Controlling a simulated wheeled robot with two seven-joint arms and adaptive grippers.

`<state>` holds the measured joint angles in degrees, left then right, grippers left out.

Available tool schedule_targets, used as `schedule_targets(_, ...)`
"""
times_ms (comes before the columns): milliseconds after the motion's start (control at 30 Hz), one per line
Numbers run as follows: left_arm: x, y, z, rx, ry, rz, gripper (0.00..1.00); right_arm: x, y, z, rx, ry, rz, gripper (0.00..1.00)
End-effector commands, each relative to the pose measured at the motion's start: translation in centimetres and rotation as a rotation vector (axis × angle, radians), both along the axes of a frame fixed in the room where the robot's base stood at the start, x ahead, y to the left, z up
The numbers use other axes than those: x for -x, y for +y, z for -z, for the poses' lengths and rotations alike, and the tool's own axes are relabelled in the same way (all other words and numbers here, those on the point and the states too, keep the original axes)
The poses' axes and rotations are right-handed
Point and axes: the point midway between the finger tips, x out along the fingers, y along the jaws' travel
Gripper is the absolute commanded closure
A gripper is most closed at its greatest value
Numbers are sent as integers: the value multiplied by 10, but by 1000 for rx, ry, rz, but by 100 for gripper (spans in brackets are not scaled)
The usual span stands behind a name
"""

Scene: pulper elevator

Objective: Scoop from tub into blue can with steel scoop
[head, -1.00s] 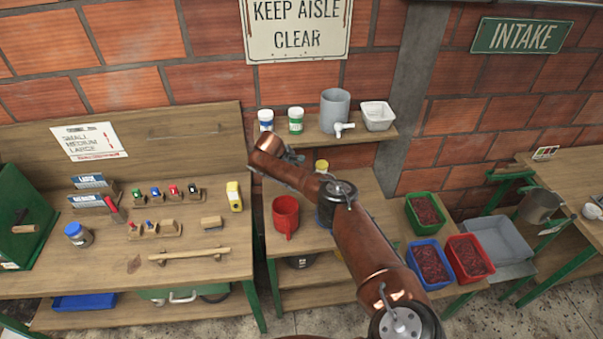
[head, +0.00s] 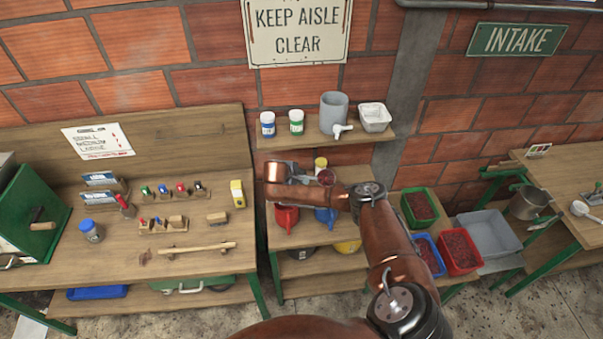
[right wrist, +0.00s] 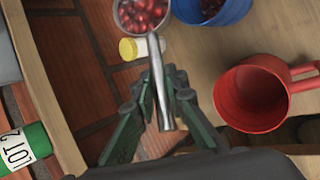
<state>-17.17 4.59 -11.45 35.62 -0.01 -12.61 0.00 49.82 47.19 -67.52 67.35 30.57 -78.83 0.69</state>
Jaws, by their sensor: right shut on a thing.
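My right gripper (right wrist: 157,105) is shut on the handle of the steel scoop (right wrist: 160,80). The scoop's bowl holds several red cherries and also shows in the head view (head: 327,177), above the lower shelf top. The blue can (right wrist: 222,8) is just beside the bowl in the right wrist view, cut by the frame edge, with dark red fruit inside. In the head view the blue can (head: 325,216) is partly hidden by my arm. Tubs of red cherries, green (head: 406,212), blue (head: 440,262) and red (head: 479,262), stand to the right. My left gripper is not in view.
A red can (right wrist: 252,95) stands close to the blue can, empty as far as I see. A yellow-lidded jar (right wrist: 133,49) is near the scoop bowl. A shelf (head: 360,140) with jars and a grey container (head: 334,110) is behind. An empty grey tub (head: 490,238) is at right.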

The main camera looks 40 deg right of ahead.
Motion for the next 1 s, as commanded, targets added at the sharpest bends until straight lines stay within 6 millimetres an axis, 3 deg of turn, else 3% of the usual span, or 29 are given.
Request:
schedule_targets(100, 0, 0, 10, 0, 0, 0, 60, 11, 3, 9, 59, -113, -6, 100)
schedule_targets(400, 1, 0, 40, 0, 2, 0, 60, 22, 10, 10, 163, -335, -3, 100)
schedule_targets(1000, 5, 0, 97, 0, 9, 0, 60, 37, 17, 22, 291, -594, -2, 100)
